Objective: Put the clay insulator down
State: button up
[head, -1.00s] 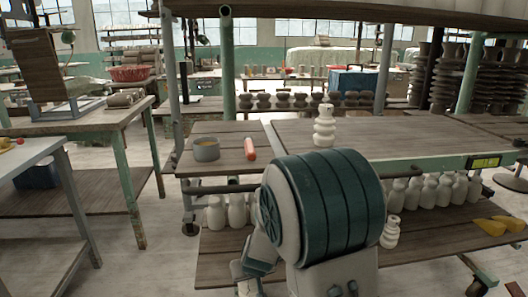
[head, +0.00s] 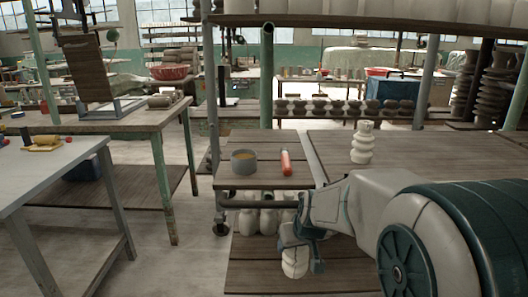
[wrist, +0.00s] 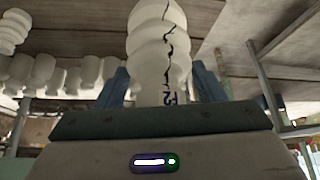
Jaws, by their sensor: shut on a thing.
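The held clay insulator (head: 294,264) is pale and ribbed, below my gripper (head: 301,248) in the head view. In the wrist view the insulator (wrist: 158,45) stands between the two blue fingers of my gripper (wrist: 162,88), with a dark jagged crack line and dark lettering on its side. My gripper is shut on it. In the head view it is in front of or over the lower wooden shelf (head: 262,278); whether it touches the boards I cannot tell. A second pale insulator (head: 362,143) stands upright on the upper wooden top (head: 420,150).
Several pale insulators (head: 268,222) stand on the lower shelf behind my gripper, also in the wrist view (wrist: 50,74). A grey table (head: 55,175) stands left. Floor (head: 180,262) between is clear.

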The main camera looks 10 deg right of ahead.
jog(key=s+d+r+n, duration=0.1)
jog(key=s+d+r, duration=0.1)
jog(key=r, duration=1)
jog(key=s+d+r+n+y, duration=0.1)
jog(key=d+r, duration=0.1)
jog(key=r, duration=1.1)
jog(key=shift+s+d+r, duration=0.2)
jog(key=shift+s+d, duration=0.15)
jog(key=shift+d, duration=0.05)
